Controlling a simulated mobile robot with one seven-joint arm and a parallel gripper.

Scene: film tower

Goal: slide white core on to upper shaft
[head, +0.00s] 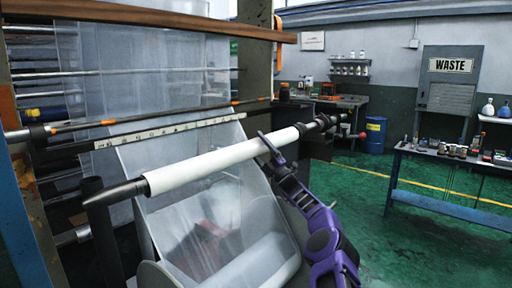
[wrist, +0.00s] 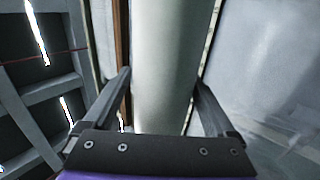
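The white core (head: 222,162) is a long tube lying around the dark upper shaft (head: 118,193). The shaft's tapered end sticks out at the core's lower left, and its black far part (head: 335,118) shows beyond the core's right end. My gripper (head: 268,146) reaches up from the lower right to the core's right part in the head view. In the wrist view, my gripper's two fingers (wrist: 162,85) stand wide apart, one on each side of the core (wrist: 166,50). The fingertips lie close to its edges; whether both touch it cannot be told.
Clear film (head: 190,85) hangs behind the shaft, and a film sheet (head: 215,215) slopes below it. A ruler bar (head: 165,131) runs behind the core. A wooden beam (head: 150,14) crosses above. A blue bench (head: 440,205) stands right; the green floor (head: 385,250) before it is clear.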

